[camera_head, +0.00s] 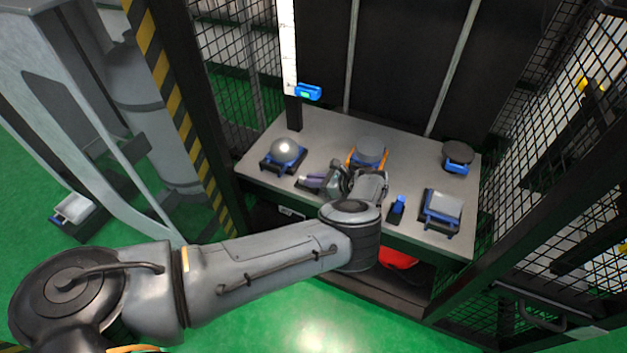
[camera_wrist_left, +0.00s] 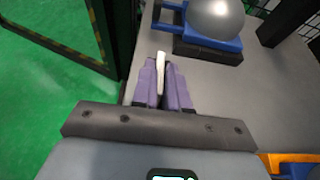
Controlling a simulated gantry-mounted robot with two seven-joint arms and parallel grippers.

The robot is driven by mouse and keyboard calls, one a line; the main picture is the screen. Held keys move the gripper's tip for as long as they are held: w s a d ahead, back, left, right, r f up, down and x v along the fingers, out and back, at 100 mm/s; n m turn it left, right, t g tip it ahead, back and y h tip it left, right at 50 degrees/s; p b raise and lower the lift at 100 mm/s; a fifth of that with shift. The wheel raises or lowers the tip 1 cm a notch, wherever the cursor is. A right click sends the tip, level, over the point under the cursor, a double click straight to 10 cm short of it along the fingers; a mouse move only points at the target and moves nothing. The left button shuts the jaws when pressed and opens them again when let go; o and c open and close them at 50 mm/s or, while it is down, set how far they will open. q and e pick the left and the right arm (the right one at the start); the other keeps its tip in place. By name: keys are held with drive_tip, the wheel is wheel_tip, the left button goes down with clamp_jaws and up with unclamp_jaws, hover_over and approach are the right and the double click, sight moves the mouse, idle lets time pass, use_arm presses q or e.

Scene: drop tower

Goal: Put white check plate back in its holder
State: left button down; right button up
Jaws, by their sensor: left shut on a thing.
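My left gripper (camera_head: 312,181) is over the left front part of the grey table, its purple fingers pointing left. In the left wrist view, the fingers (camera_wrist_left: 162,85) are shut on a thin white plate (camera_wrist_left: 161,62), seen edge-on and sticking out a little past the fingertips. In the head view I cannot make the plate out. A small black holder with a blue upright part (camera_head: 398,206) stands at the table's front, to the right of my wrist. I cannot tell whether it is the plate's holder. My right gripper is not in view.
A silver ball (camera_head: 285,150) sits on a blue and black base, beyond the fingers. A grey disc (camera_head: 370,150) in an orange cradle, a black disc (camera_head: 458,152) and a grey block (camera_head: 445,205) in a blue cradle stand farther right. Mesh fencing flanks the table.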

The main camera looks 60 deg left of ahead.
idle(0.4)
use_arm(q)
drive_tip(key=shift+f, duration=0.2)
idle(0.5)
drive_tip(key=c, duration=1.1)
unclamp_jaws()
drive_tip(key=shift+w+d+r, duration=0.25)
drive_tip(key=shift+d+r, duration=0.05)
drive_tip(key=shift+d, duration=0.05)
drive_tip(key=p+v, duration=0.1)
drive_tip(key=v, duration=0.7)
drive_tip(key=shift+w+d, duration=0.25)
drive_tip(key=shift+d, duration=0.1)
drive_tip(key=shift+w+d+r+p, duration=0.2)
drive_tip(key=shift+w+d+p, duration=0.1)
drive_tip(key=shift+d, duration=0.1)
drive_tip(key=shift+s, duration=0.1)
